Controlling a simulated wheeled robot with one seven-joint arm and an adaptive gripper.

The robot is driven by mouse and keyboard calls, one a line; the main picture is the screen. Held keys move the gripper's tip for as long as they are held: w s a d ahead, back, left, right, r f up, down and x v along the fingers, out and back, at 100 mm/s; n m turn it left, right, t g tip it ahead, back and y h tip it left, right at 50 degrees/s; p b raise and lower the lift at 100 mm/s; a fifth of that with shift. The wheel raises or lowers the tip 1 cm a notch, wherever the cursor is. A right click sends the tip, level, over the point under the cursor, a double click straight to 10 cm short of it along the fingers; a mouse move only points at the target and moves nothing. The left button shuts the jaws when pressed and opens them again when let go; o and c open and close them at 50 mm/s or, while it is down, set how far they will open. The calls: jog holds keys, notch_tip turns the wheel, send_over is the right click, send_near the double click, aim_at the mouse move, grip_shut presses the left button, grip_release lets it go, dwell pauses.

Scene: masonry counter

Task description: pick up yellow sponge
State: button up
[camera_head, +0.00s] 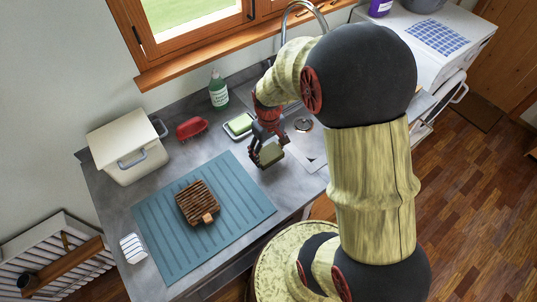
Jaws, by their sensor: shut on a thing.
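My gripper (266,146) is above the counter, just left of the sink area and beyond the mat's right corner. It is shut on a pale yellow block, which I take as the yellow sponge (271,155). The dark fingers cover part of the sponge. It appears raised off the counter, but I cannot tell how high.
A teal mat (163,247) bears a brown slatted block (196,202). A white box (128,148) stands left. The faucet (318,16) rises behind my arm.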

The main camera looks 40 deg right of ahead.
jog(key=s+a+r+p, duration=0.2)
jog(key=s+a+r, duration=0.6)
jog(key=s+r, duration=0.2)
jog(key=shift+s, duration=0.8)
jog(key=shift+o, duration=0.9)
jog(key=shift+d, duration=0.1)
jog(key=c, duration=0.4)
